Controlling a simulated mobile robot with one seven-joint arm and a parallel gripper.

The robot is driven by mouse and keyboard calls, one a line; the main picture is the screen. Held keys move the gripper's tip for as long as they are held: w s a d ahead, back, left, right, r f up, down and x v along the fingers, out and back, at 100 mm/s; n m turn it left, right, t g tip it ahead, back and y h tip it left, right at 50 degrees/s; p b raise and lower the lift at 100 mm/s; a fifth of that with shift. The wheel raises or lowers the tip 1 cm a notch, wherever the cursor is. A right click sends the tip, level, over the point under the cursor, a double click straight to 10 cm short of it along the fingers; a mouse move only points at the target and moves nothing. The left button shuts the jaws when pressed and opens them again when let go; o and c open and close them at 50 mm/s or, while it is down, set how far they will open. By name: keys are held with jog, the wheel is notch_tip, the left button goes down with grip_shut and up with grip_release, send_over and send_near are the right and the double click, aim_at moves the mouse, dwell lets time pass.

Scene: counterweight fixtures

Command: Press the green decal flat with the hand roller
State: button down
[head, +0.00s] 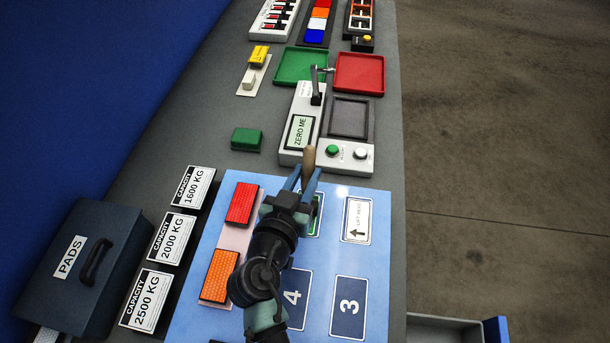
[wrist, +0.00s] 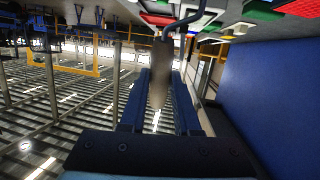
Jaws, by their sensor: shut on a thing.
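My gripper (head: 307,176) is shut on a wooden handle (head: 308,158), which I take to be the hand roller's. It is held above the far edge of the blue panel (head: 222,262). The handle also shows blurred between the fingers in the wrist view (wrist: 159,82). A green-edged decal (head: 317,217) lies on the panel, mostly hidden behind my gripper and wrist. Whether it lies flat or has a raised edge cannot be seen. My gripper is over its far side; contact with it cannot be told.
Red (head: 241,203) and orange (head: 219,275) blocks stand left. A dark pads case (head: 62,285) is at left.

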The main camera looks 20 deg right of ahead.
aim_at(308, 148)
jog(key=shift+w+r, duration=0.1)
jog(key=shift+w+d+b, duration=0.4)
jog(key=shift+w+d, duration=0.1)
jog(key=shift+w, duration=0.2)
jog(key=shift+w+d+b, duration=0.35)
jog(key=shift+w+d, duration=0.1)
jog(key=shift+w, duration=0.2)
jog(key=shift+f+b, duration=0.55)
jog(key=shift+f, duration=0.05)
dwell(1.0)
jog(key=shift+r+p, duration=2.35)
jog(key=shift+r, duration=1.3)
